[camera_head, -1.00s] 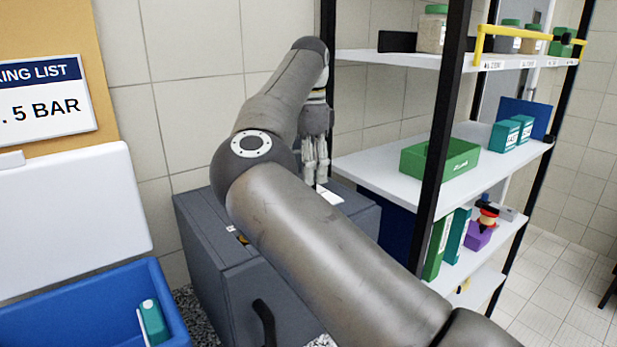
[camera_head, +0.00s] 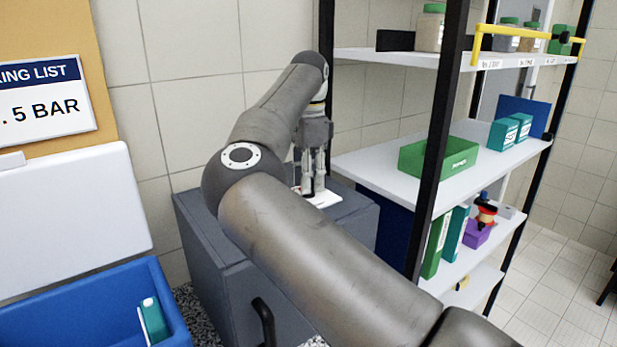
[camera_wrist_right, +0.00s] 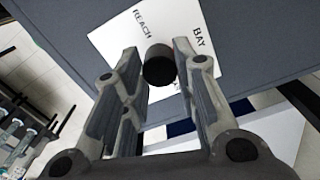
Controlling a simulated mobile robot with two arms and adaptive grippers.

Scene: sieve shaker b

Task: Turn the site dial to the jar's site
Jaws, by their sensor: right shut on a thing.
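The site dial is a short dark round knob (camera_wrist_right: 158,66) on a white plate (camera_wrist_right: 118,45) lettered REACH and BAY. The plate lies on top of a dark grey cabinet (camera_head: 230,238), and a bit of it shows in the head view (camera_head: 323,199). My right gripper (camera_head: 312,188) points down over the plate. In the wrist view its two fingers (camera_wrist_right: 158,85) stand either side of the knob and are shut on it. Which word the dial points to cannot be told. A jar with a green lid (camera_head: 430,30) stands on the upper shelf. My left gripper is out of view.
A shelf rack with a black post (camera_head: 437,140) stands right of the cabinet. It holds a green bin (camera_head: 440,158), teal boxes (camera_head: 503,132) and a purple box (camera_head: 477,234). A yellow rail (camera_head: 520,31) fronts the upper shelf. A blue crate (camera_head: 75,300) stands at lower left.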

